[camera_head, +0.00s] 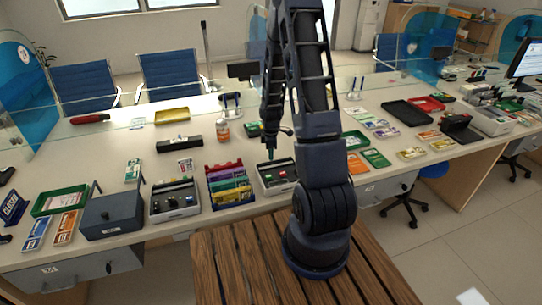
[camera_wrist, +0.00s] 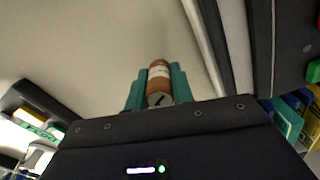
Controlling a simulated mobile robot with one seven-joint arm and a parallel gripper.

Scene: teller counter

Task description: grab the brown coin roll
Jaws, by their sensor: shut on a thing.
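The brown coin roll (camera_wrist: 159,76) shows in the wrist view, with a pale band around it. My gripper (camera_wrist: 159,92) has its teal fingers on both sides of the roll and is shut on it. In the head view my gripper (camera_head: 270,155) points down just above a grey tray (camera_head: 278,189) with small items in it. I cannot make out the roll in the head view; it is too small or hidden by the fingers.
Close to the left stand a colourful note holder (camera_head: 229,187), another grey tray (camera_head: 174,212) and a dark box (camera_head: 112,220). Green cards (camera_head: 375,158) lie to the right. A clear low screen runs behind the counter.

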